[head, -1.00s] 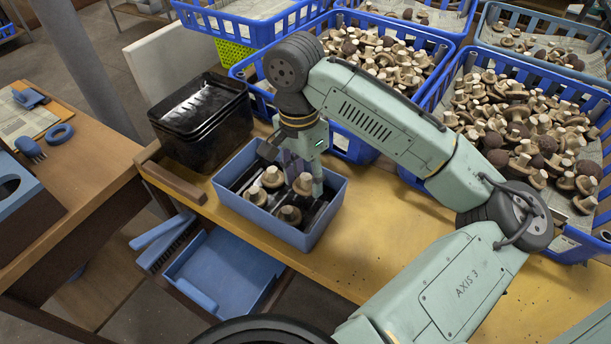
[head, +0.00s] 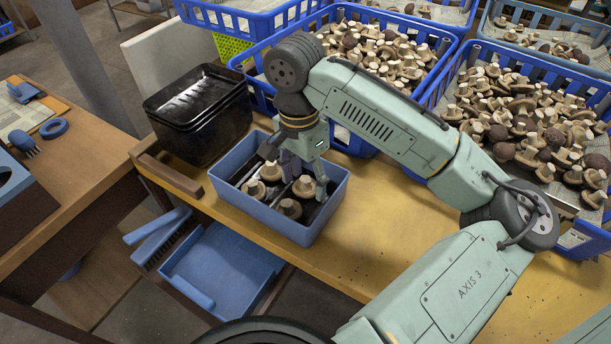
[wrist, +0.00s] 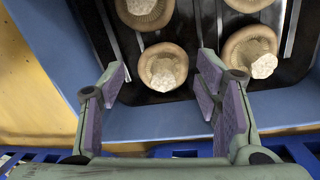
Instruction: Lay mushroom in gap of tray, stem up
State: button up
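The black tray (wrist: 203,22) lies inside a blue bin (head: 307,232) on the yellow bench. Several brown mushrooms sit in it with pale stems up. One mushroom (head: 304,186) is between my gripper's fingers; it also shows in the wrist view (wrist: 157,60). Another mushroom (wrist: 240,47) is to its right, outside the fingers. My gripper (head: 304,187) reaches down into the bin and is open. In the wrist view its purple-padded fingers (wrist: 163,72) stand apart, with space on both sides of the mushroom. The arm partly hides the tray's far side.
Stacked black trays (head: 199,140) stand left of the bin, near a wooden bar (head: 170,178). Blue crates (head: 432,97) heaped with mushrooms stand behind. The bin's walls are close around my gripper. The bench to the right of the bin is bare.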

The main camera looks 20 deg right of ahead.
jog(key=shift+o, duration=0.6)
jog(key=shift+r, duration=0.1)
notch_tip(320, 180, up, 12)
jog(key=w, duration=0.1)
jog(key=shift+a, duration=0.2)
